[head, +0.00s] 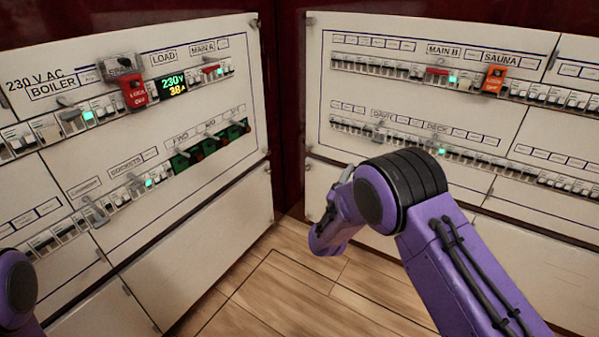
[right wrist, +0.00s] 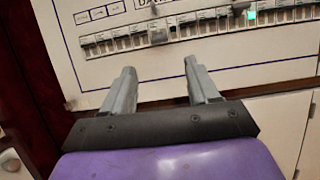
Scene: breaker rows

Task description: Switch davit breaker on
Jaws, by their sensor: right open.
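The DAVIT label (head: 381,116) is on the lower breaker row of the right-hand panel. Below it is a breaker with a larger grey lever (head: 379,131), and no lit green lamp shows beside it. In the right wrist view this lever (right wrist: 158,35) stands out from the row under the cut-off label. My right gripper (right wrist: 159,72) is open and empty, its two fingers pointing at the panel just below the row, apart from the lever. In the head view my right arm hides most of that gripper. My left gripper is out of view.
Right of DAVIT, the DECK breaker has a lit green lamp (head: 441,152) and its own grey lever. Above are the MAIN B and SAUNA breakers with an orange lockout tag (head: 494,79). The left-hand panel (head: 225,215) carries more rows and a red lockout tag (head: 135,93).

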